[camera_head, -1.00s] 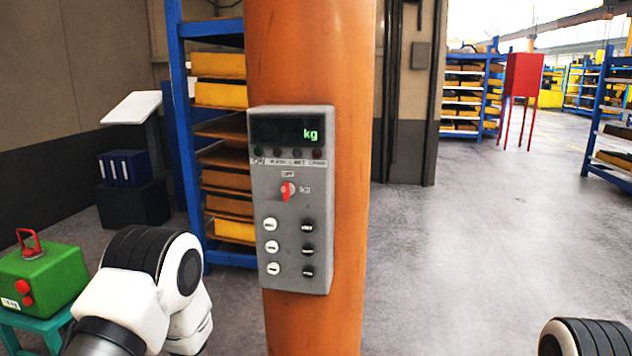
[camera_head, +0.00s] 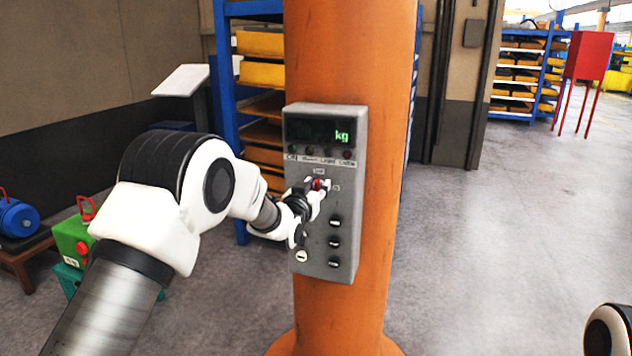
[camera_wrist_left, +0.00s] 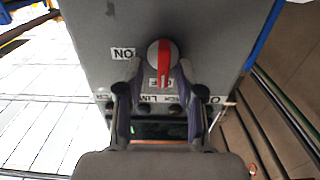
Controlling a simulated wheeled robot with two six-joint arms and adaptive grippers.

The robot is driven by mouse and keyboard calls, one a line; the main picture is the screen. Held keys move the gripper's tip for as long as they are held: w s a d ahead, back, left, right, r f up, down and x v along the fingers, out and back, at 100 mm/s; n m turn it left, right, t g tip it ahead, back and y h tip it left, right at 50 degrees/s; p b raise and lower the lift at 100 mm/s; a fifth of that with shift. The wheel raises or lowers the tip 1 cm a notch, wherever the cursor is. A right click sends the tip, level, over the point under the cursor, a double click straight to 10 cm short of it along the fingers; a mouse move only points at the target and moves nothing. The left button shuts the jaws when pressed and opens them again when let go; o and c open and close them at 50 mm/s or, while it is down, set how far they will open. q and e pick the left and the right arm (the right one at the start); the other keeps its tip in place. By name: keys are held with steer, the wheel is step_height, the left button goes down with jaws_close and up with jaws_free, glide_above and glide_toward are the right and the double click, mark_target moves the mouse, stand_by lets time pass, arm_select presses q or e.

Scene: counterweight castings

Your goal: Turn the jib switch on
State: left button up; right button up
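The jib switch (camera_head: 318,184) is a round knob with a red bar on a grey control box (camera_head: 345,218) fixed to an orange column. In the left wrist view the knob (camera_wrist_left: 153,55) shows its red bar pointing at the partly hidden OFF label; the ON label (camera_wrist_left: 124,54) is to the side. My left gripper (camera_head: 314,194) is at the box front. In the wrist view its fingertips (camera_wrist_left: 160,68) are apart, one on each side of the knob, with gaps visible. Whether they touch the box is unclear. My right gripper is out of view.
The orange column (camera_head: 345,50) stands on the floor. Several push buttons (camera_head: 335,242) sit below the switch, and a lit display (camera_head: 325,130) above it. A blue rack (camera_head: 225,100) is behind, a green casting (camera_head: 72,240) at left. Floor to the right is clear.

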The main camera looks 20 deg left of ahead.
arm_select(q)
steer(key=shift+a, duration=0.2)
jaws_close()
steer(key=shift+d, duration=0.1)
